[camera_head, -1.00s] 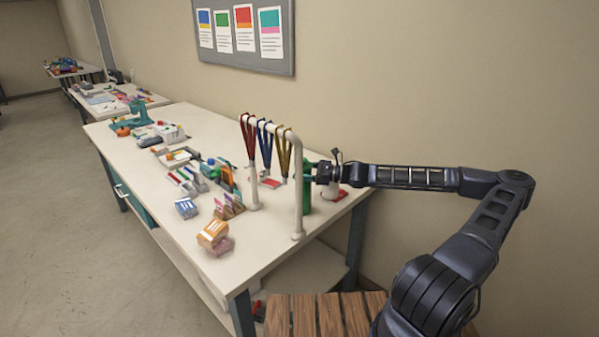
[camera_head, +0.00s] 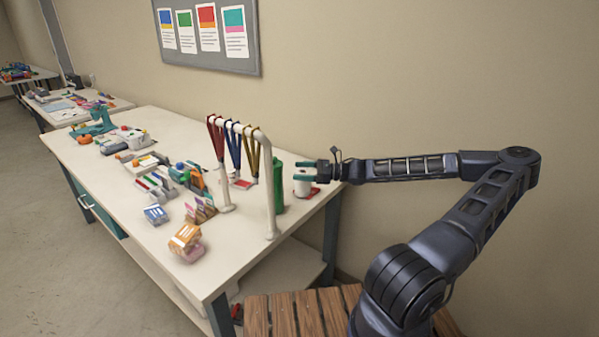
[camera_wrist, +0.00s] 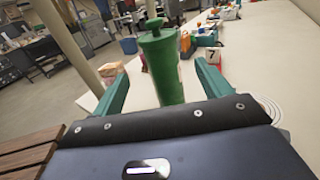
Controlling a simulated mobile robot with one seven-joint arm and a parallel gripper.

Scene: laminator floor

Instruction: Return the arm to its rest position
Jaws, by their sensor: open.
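My arm reaches in from the right in the head view, and my gripper (camera_head: 300,171) is at its end, over the right end of the table. Its two teal fingers are apart with nothing held between them. A green cylinder (camera_head: 278,188) stands upright just left of the fingertips, apart from them. In the wrist view my gripper (camera_wrist: 164,84) is open, and the green cylinder (camera_wrist: 165,70) stands beyond the fingers, in line with the gap. A white round item (camera_head: 301,187) shows below the fingers on a red patch.
A white rack (camera_head: 272,200) with hanging lanyards (camera_head: 233,145) stands left of the cylinder on the white table (camera_head: 245,245). Boxes (camera_head: 185,238) and several small goods cover the table's left part. A slatted wooden surface (camera_head: 296,318) lies in front. The wall is behind my arm.

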